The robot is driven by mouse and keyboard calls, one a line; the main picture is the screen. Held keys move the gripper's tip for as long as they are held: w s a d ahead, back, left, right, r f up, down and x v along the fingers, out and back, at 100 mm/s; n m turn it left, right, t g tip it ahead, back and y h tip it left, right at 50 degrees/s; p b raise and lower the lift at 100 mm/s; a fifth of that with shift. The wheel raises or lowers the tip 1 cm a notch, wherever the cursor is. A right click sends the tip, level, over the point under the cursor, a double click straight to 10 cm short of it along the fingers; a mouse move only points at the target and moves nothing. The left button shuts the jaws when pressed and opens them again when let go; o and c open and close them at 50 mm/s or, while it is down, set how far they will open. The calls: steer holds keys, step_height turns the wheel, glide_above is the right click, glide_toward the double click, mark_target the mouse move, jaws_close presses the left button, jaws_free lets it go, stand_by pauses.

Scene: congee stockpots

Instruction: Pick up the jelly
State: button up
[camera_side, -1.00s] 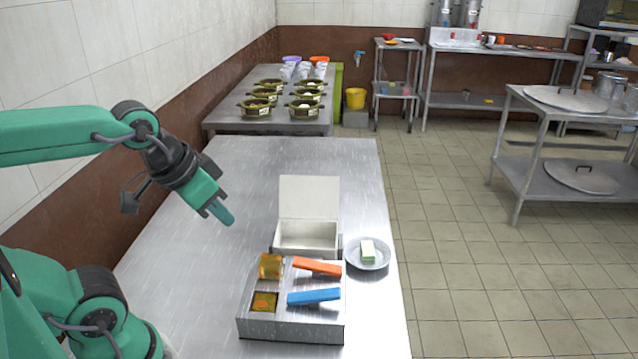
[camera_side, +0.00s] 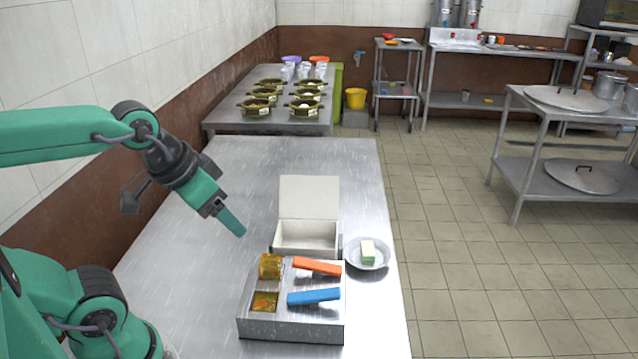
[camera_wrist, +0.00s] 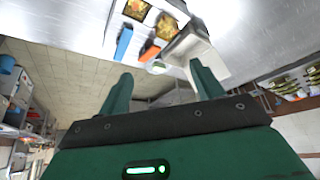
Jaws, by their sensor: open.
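I cannot tell for sure which thing is the jelly. An amber, see-through block (camera_side: 270,265) stands at the back left of a grey metal stand (camera_side: 290,329). An amber-orange square (camera_side: 264,301) sits at the stand's front left. A green and white block (camera_side: 367,252) lies on a round plate (camera_side: 383,262) to the right. My gripper (camera_side: 240,232) is in the air, up and left of the stand, apart from all of these. In the wrist view my gripper (camera_wrist: 160,78) has its fingers spread with nothing between them; both amber pieces show at the top (camera_wrist: 167,27).
An orange bar (camera_side: 317,267) and a blue bar (camera_side: 314,297) lie on the stand's right half. An open white box (camera_side: 309,200) with a raised lid stands behind it. The metal table (camera_side: 190,280) is bare on the left. Several green pots (camera_side: 305,107) stand on a far table.

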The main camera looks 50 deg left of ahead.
steer(key=shift+w, duration=0.1)
steer(key=m+g, duration=0.5)
steer(key=m, duration=0.3)
glide_above(270, 260)
steer(key=f, duration=0.8)
steer(key=shift+s+d+f, duration=0.15)
steer(key=shift+s+f, duration=0.1)
steer(key=shift+f, duration=0.15)
steer(key=shift+w+f+m+g, duration=0.3)
steer(key=shift+f+m, duration=0.2)
steer(key=shift+f, duration=0.1)
steer(key=shift+f, duration=1.2)
steer(key=shift+f, duration=0.1)
steer(key=shift+s+f, duration=0.1)
steer(key=shift+f, duration=2.4)
